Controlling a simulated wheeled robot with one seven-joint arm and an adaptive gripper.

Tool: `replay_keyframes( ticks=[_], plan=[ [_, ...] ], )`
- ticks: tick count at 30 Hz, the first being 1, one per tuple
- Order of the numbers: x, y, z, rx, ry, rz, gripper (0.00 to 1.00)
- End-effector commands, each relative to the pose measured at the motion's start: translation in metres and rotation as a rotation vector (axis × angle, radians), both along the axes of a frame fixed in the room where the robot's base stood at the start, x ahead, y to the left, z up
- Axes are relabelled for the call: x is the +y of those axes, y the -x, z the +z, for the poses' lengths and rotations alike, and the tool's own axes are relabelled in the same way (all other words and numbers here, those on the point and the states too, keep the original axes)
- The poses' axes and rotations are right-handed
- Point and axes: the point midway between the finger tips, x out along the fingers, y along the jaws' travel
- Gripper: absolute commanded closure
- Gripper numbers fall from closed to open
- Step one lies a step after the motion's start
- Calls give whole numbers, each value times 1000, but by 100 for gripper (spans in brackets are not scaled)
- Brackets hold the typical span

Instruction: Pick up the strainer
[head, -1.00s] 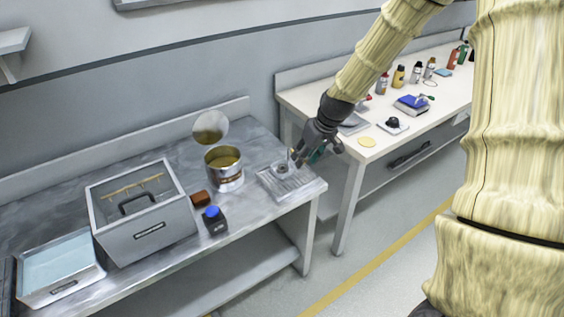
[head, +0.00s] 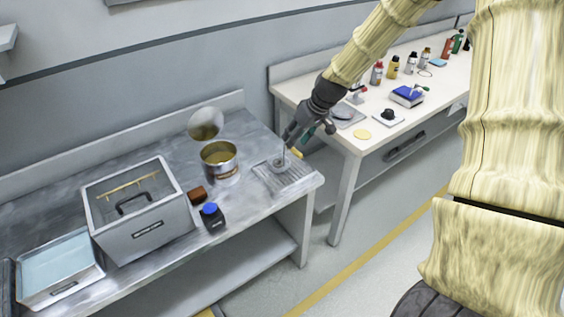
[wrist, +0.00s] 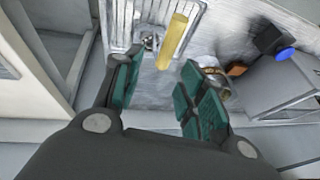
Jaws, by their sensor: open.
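The strainer (head: 279,164) looks like a small metal cup with a thin upright stem, standing on a ribbed metal drain tray (head: 299,178) at the right end of the grey bench. A yellow, handle-like bar (wrist: 172,42) shows beside the metal cup (wrist: 150,41) in the wrist view; I cannot tell for sure that it joins the strainer. My gripper (head: 292,142) is open and empty, just above and behind the strainer. In the wrist view my teal-padded fingers (wrist: 160,76) stand apart, with the yellow bar beyond the gap between them. The fingertips partly hide the strainer's top in the head view.
An open tin (head: 220,164) with its raised round lid, a brown block (head: 197,194) and a blue-capped dark bottle (head: 212,217) stand left of the tray. A grey box (head: 148,228) is farther left. A white table (head: 350,135) with several bottles stands right, across a gap.

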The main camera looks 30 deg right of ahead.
Motion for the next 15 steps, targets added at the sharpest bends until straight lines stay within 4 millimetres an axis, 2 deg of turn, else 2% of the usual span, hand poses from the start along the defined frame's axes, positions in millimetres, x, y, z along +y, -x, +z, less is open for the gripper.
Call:
replay_keyframes(
  ticks=[7,15],
  plan=[
    [1,-2,-7,-1,0,-2,59],
    [8,-9,-29,1,0,-2,59]
  ],
)
